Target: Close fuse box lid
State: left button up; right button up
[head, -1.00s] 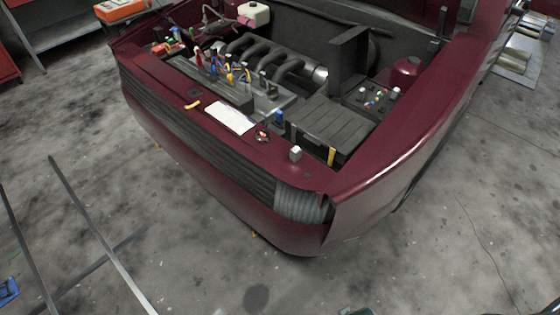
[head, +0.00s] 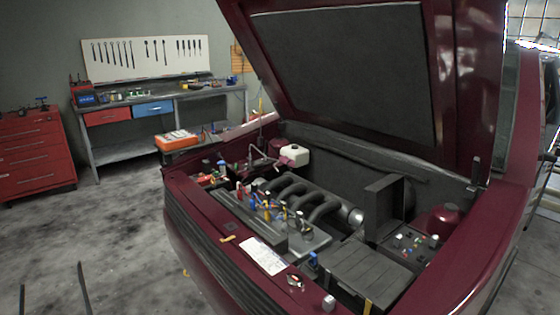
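The fuse box (head: 412,246) appears to be the dark box with small coloured fuses at the right of the open engine bay. A dark flat panel (head: 383,207) stands upright beside it on the left and looks like its raised lid. The fuses are uncovered.
The car's hood (head: 345,75) is raised above the bay. A black ribbed box (head: 368,270) lies in front of the fuse box, and a dark red round part (head: 440,221) behind it. A workbench (head: 160,98) and red drawer cabinet (head: 36,155) stand far left. Grey floor (head: 110,215) lies open between.

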aim_at(383, 203)
jog(key=j+z, duration=0.15)
jog(key=z, duration=0.25)
jog(key=i+j+z, duration=0.1)
jog(key=z, duration=0.35)
jog(key=j+z, duration=0.2)
jog(key=z, duration=0.2)
jog(key=j+z, duration=0.2)
jog(key=j, duration=0.3)
jog(key=k+j+z, duration=0.2)
jog(key=j, duration=0.25)
jog(key=j+z, duration=0.25)
jog(key=j, duration=0.25)
jog(key=k+j+z, duration=0.2)
jog(key=j, duration=0.25)
jog(key=k+j, duration=0.15)
jog(key=j, duration=0.2)
jog(key=k+j, duration=0.1)
jog(key=j, duration=0.25)
jog(key=k+j, duration=0.15)
jog(key=j, duration=0.25)
jog(key=k+j+z, duration=0.1)
jog(key=j, duration=0.25)
jog(key=k+j, duration=0.15)
jog(key=j, duration=0.2)
jog(key=k+j, duration=0.1)
jog(key=j, duration=0.25)
jog(key=k+j, duration=0.15)
jog(key=j, duration=0.2)
jog(key=i, duration=0.5)
